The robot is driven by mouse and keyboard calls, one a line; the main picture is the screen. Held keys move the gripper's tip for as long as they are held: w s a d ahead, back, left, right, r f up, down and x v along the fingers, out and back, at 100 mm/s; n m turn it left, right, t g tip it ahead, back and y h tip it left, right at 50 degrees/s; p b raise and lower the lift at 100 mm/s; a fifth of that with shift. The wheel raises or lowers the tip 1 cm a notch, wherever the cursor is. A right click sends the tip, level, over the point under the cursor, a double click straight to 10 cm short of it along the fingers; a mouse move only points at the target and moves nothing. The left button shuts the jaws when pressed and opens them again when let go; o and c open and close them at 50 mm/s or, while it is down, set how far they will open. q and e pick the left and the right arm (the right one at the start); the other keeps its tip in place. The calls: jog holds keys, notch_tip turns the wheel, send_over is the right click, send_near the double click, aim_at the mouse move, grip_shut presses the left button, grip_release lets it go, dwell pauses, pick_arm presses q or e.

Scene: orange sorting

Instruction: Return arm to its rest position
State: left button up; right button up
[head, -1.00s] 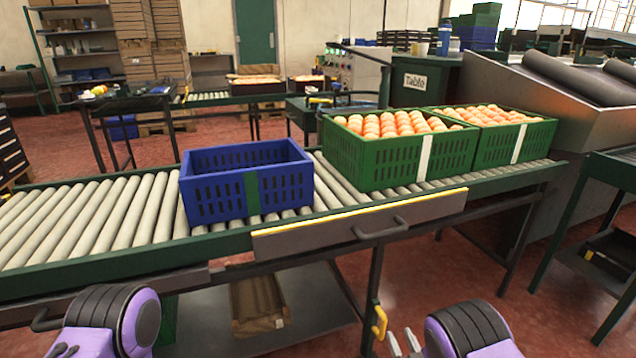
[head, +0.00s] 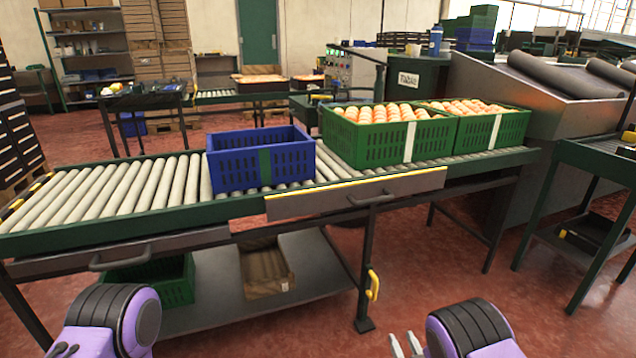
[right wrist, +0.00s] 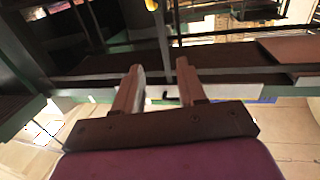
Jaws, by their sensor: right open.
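My right gripper (head: 406,345) is low at the bottom edge of the head view, in front of the roller conveyor and apart from it. Its two fingers are spread and empty; they also show in the right wrist view (right wrist: 160,90) with nothing between them. My left arm is at the bottom left of the head view, but its gripper fingers are not clearly visible. A blue crate (head: 238,172) stands on the conveyor (head: 130,190), with no oranges showing in it. Two green crates, a nearer one (head: 375,145) and a farther one (head: 490,133), stand to its right, filled with oranges.
A lower shelf under the conveyor holds a cardboard box (head: 266,272) and a green crate (head: 150,280). A yellow handle (head: 373,284) is on the conveyor's front leg. A dark side table (head: 590,190) stands at right. Red floor is clear between them.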

jog(key=s+d+f+m+g+h, duration=0.2)
jog(key=s+d+f+g, duration=0.15)
jog(key=s, duration=0.25)
jog(key=s+d+f+m+g+h, duration=0.2)
jog(key=s+d+f, duration=0.15)
jog(key=s, duration=0.35)
jog(key=s+d+f+m+g+h, duration=0.15)
jog(key=s+g, duration=0.25)
jog(key=s, duration=0.6)
jog(key=s+m+g, duration=0.3)
jog(key=s+g, duration=0.1)
jog(key=s, duration=0.7)
pick_arm(q)
notch_tip(320, 180, down, 7)
jog(key=b, duration=0.7)
pick_arm(e)
notch_tip(320, 180, down, 7)
jog(key=s+g, duration=0.2)
pick_arm(q)
notch_tip(320, 180, up, 38)
jog(key=p, duration=3.8)
jog(key=shift+w+r+p, duration=0.2)
jog(key=shift+w+p, duration=0.1)
jog(key=shift+w, duration=0.05)
pick_arm(e)
notch_tip(320, 180, up, 38)
jog(key=w+t, duration=0.1)
jog(key=shift+r, duration=0.2)
pick_arm(q)
jog(key=shift+s, duration=0.1)
